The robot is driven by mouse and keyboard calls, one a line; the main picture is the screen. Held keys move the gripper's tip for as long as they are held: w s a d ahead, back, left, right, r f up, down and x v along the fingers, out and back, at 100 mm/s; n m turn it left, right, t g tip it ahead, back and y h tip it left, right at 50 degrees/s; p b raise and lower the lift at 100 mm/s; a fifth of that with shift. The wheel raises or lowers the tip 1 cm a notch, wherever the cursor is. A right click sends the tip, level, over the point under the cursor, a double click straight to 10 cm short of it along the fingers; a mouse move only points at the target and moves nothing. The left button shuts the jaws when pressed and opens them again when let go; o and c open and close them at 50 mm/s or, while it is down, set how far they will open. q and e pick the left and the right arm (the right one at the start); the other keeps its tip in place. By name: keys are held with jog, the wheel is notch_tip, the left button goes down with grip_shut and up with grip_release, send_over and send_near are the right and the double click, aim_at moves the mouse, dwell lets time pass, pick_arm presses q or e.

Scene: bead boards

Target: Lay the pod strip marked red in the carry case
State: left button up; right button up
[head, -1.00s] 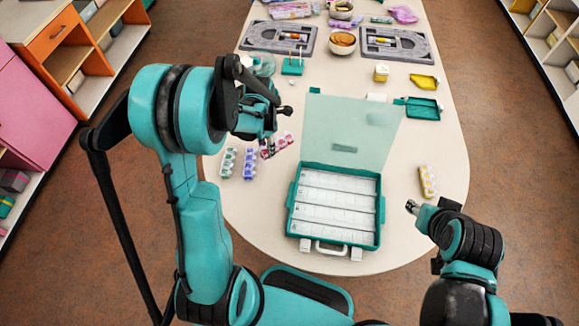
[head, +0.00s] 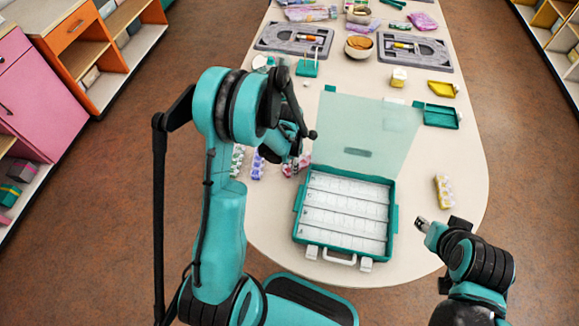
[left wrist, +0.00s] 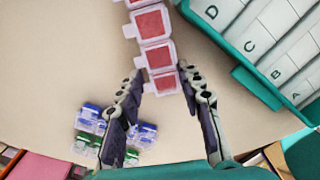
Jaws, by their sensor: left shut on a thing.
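The red pod strip (left wrist: 152,25), with red squares in clear pods, is gripped at its near end by my left gripper (left wrist: 165,85). In the head view the strip (head: 288,169) shows pinkish, partly behind my left gripper (head: 295,150), left of the carry case's upper left corner. The teal carry case (head: 300,208) is open, its clear lid (head: 370,125) laid back. Its white rows look empty; letters A to D show in the left wrist view, where its wall (left wrist: 240,72) is just right of the strip. My right gripper (head: 422,225) is right of the case, apart from everything.
A blue strip (head: 258,166) and a green strip (head: 238,158) lie left of the case. A teal tray (head: 440,117) and a yellow tray (head: 442,89) stand behind. Grey boards lie farther back.

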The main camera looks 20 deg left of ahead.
pick_arm(q)
jog(key=shift+r, duration=0.1)
jog(key=o, duration=1.2)
